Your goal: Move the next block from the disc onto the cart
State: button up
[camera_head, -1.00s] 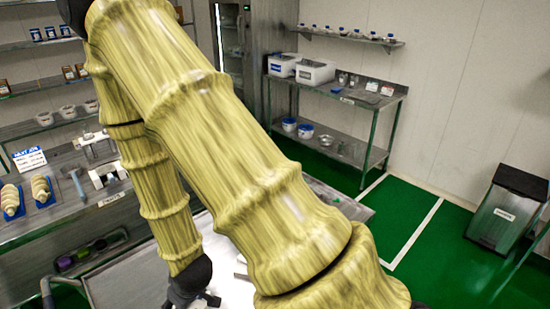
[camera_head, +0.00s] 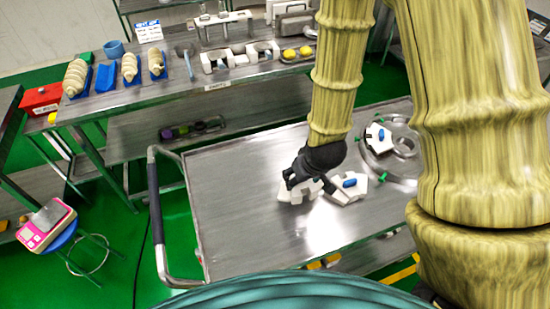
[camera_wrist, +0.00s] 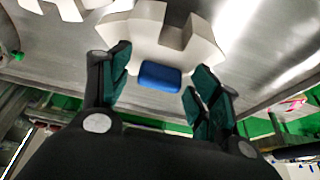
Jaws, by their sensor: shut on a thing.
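My gripper (camera_head: 302,180) is over the metal top of the cart (camera_head: 235,190). The held block also shows below the gripper in the head view (camera_head: 297,192). I cannot tell whether it touches the cart top. A second white block with a blue knob (camera_head: 348,188) is close on its right.
A workbench (camera_head: 215,93) with moulds, white holders and yellow pieces runs behind the cart. The cart's black push handle (camera_head: 155,205) is at its left end. A pink scale (camera_head: 46,224) stands on a stool at far left. The left cart top is bare.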

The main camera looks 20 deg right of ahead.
jog(key=shift+w+a+f+b, duration=0.25)
jog(key=shift+w+b, duration=0.3)
jog(key=shift+b, duration=1.1)
jog(key=shift+w+b, duration=0.1)
jog(key=shift+b, duration=0.25)
jog(key=shift+w+a+f+b, duration=0.6)
jog(key=shift+w+f+b, duration=0.15)
jog(key=shift+w, duration=1.4)
jog(key=shift+w+a+f+b, duration=0.55)
jog(key=shift+w+f+b, duration=0.15)
jog(key=shift+w, duration=1.45)
jog(key=shift+w+a+f+b, duration=0.6)
jog(key=shift+w+f+b, duration=0.15)
jog(key=shift+w, duration=1.4)
jog(key=shift+r, duration=0.1)
jog(key=o, duration=1.2)
jog(key=shift+o, duration=0.2)
